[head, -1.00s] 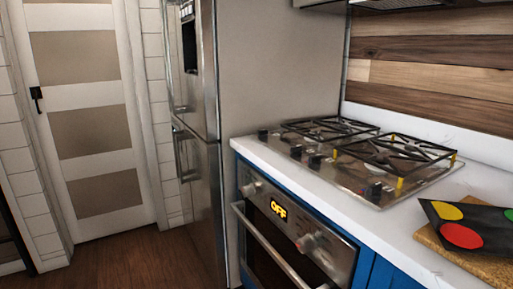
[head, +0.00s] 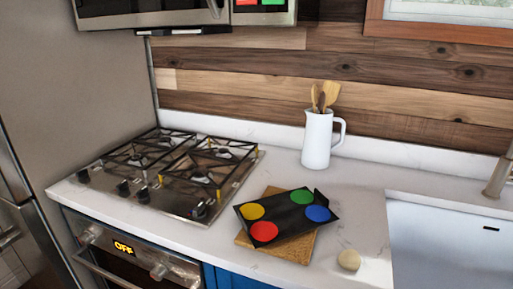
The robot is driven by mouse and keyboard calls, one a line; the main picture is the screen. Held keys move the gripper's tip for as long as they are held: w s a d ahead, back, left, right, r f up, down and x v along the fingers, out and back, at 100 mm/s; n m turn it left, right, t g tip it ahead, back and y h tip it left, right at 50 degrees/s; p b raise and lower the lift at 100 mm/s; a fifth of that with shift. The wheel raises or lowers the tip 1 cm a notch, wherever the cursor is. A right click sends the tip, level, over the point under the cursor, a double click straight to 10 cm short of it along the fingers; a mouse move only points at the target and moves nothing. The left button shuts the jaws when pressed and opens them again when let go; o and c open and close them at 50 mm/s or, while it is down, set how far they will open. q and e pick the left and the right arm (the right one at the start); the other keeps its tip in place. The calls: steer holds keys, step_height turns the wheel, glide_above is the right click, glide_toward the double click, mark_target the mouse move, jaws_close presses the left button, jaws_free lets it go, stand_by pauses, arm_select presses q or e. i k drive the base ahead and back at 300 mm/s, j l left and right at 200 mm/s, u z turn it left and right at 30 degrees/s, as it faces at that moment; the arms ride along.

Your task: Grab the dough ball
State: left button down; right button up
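A small round beige ball, which looks like the dough ball (head: 348,260), rests on the white counter. It lies to the right of the wooden board and left of the sink, near the counter's front. Nothing covers it. Neither of my grippers shows in the head view.
A black tray (head: 279,223) with yellow, red, green and blue discs lies on a wooden board (head: 300,252). A gas hob (head: 165,190) is at left, a white jug (head: 317,140) with wooden utensils behind, a sink (head: 445,245) at right. Counter around the ball is clear.

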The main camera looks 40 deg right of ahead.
mark_target(349, 259)
steer(key=z, duration=1.95)
steer(key=k+l+u, duration=0.3)
steer(key=l, duration=0.25)
steer(key=k+l+u, duration=0.25)
steer(key=k+l, duration=0.15)
steer(key=l, duration=0.1)
